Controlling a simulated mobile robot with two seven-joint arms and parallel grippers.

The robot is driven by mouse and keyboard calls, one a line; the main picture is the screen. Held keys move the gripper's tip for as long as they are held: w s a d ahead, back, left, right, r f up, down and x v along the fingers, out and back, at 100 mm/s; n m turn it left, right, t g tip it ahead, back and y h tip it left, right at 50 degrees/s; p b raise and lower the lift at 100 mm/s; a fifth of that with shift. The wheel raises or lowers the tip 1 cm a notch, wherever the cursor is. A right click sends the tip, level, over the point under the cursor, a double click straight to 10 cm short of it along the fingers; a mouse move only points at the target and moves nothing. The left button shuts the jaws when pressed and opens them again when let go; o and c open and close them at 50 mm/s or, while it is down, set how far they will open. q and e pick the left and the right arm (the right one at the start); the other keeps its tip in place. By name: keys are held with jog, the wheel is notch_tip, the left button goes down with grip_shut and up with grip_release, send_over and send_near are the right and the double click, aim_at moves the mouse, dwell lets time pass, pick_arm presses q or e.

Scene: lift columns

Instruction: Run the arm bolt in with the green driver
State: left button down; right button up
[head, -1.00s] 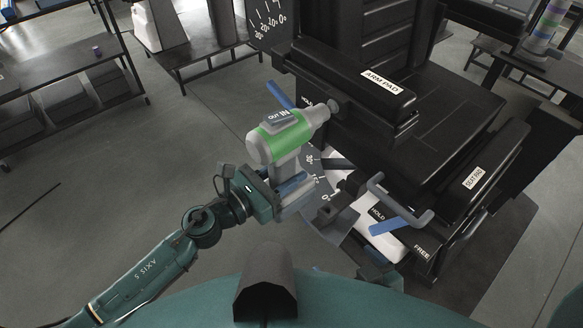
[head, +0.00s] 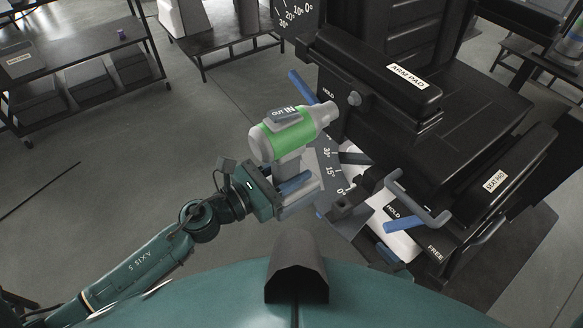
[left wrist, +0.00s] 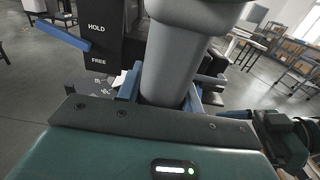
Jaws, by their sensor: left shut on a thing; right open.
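The green driver (head: 278,142), grey with a green band and an OUT/IN label on top, is in the head view left of the black chair. My left gripper (head: 292,188) is shut on its grey handle, which also shows in the left wrist view (left wrist: 168,72). The driver's nose points right, tilted slightly up, toward a round grey bolt head (head: 354,98) on the side below the arm pad (head: 385,75). In the head view a small gap shows between nose and bolt. The bolt's shaft is hidden.
A blue lever (head: 303,86) by a HOLD label is close above the driver; it also shows in the left wrist view (left wrist: 62,36). A lower blue lever (head: 402,224), a grey bar handle (head: 420,205) and an angle dial (head: 328,160) are right of the gripper. Open floor lies left.

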aim_at(275, 179)
pick_arm(q)
jog(key=shift+b+v, duration=0.45)
jog(key=shift+v, duration=0.75)
jog(key=shift+s+a, duration=0.35)
jog(key=shift+a, duration=0.2)
jog(key=shift+s+a+r, duration=0.1)
jog(key=shift+r, duration=0.05)
